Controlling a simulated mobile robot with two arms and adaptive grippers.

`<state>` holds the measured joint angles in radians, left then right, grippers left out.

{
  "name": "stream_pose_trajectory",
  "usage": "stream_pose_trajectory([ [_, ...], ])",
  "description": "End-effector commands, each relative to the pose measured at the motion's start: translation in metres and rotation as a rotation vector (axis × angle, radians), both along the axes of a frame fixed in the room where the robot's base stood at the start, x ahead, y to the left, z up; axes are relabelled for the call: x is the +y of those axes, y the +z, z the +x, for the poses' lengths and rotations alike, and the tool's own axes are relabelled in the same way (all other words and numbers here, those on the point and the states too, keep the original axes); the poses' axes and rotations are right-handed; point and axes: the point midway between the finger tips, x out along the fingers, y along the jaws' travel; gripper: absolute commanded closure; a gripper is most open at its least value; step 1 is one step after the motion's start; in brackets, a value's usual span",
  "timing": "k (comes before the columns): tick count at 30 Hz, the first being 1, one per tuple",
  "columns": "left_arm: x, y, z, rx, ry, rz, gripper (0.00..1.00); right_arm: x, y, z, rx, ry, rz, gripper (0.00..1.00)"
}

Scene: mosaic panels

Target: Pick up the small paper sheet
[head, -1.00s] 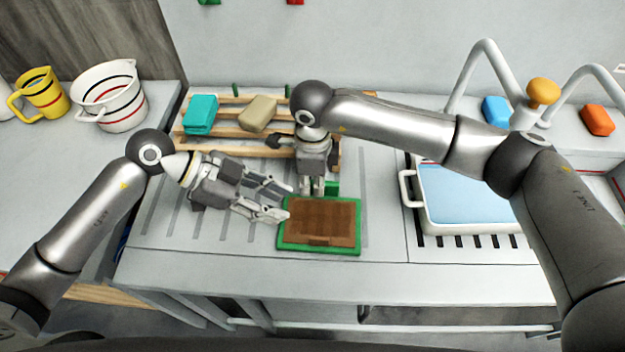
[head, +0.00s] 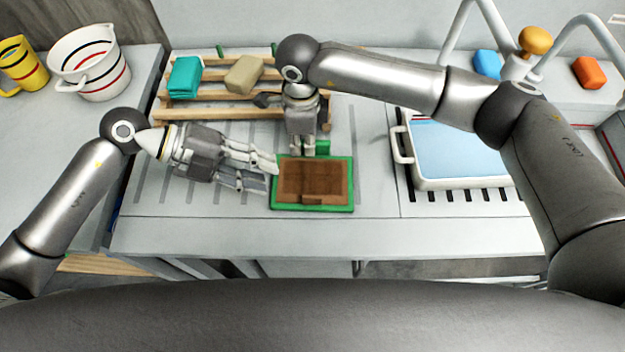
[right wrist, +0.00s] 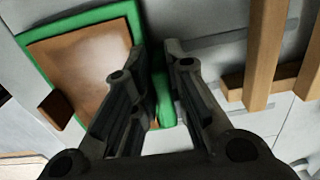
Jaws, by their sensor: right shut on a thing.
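A green-rimmed board (head: 345,208) with a flat brown panel (head: 310,178) lies on the counter. I cannot tell a separate small paper sheet from this panel. My right gripper (head: 304,152) points down at the board's far edge. In the right wrist view its fingers (right wrist: 163,65) are shut on a green tab (right wrist: 163,100) at the board's edge; the grip is partly hidden by the fingers. My left gripper (head: 273,177) is open and empty, its fingertips at the board's left edge; I cannot tell whether they touch it.
A wooden slatted rack (head: 228,112) behind holds a teal block (head: 185,77) and a beige block (head: 244,73). A white basin (head: 450,186) with blue inside stands right. A white pot (head: 90,65) and yellow mug (head: 20,68) stand left. The counter in front is clear.

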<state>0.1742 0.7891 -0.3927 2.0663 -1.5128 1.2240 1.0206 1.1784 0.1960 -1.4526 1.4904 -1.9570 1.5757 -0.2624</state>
Motion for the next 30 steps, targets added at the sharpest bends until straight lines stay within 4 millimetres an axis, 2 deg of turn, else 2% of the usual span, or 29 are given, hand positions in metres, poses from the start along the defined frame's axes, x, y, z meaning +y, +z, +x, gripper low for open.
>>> stream_pose_trajectory([
  [30, 0.014, 0.006, -0.023, -1.466, -0.849, -0.100, 0.67, 0.000, 0.000, 0.000, -0.001, 0.000, 0.001, 1.00],
])
